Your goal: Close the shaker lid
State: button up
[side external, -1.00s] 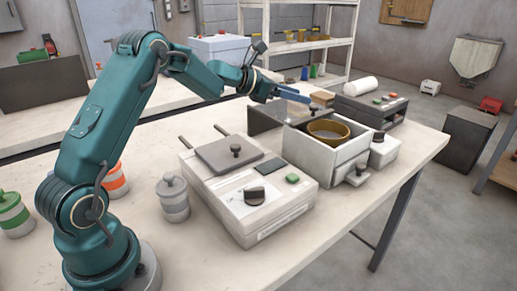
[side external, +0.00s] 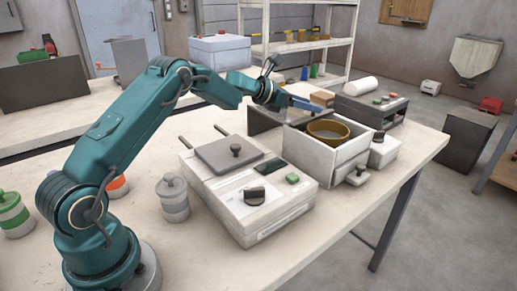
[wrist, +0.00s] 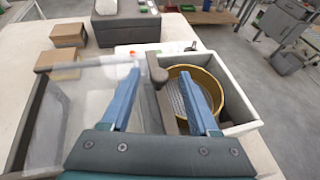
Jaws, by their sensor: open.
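The shaker is a pale open-topped box (side external: 306,157) with a brass sieve (side external: 328,140) inside; the box (wrist: 240,128) and sieve (wrist: 212,88) also show in the wrist view. Its lid appears open: a see-through panel (wrist: 85,95) with a dark edge lies left of the box, and a dark panel (side external: 265,121) shows there in the side view. A dark grey bar with a rounded end (wrist: 157,72) runs along the box's left side. My gripper (side external: 317,108) is open and empty, its blue fingertips (wrist: 155,76) on either side of that bar. Whether they touch it is unclear.
A control unit (side external: 250,205) with a flat plate and knob stands in front-left of the shaker. A dark unit with buttons (side external: 372,104) stands behind it. Brown boxes (wrist: 68,35) lie beyond the lid. A lidded jar (side external: 173,200) stands near my base.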

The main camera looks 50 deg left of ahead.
grip_shut()
dwell(1.4)
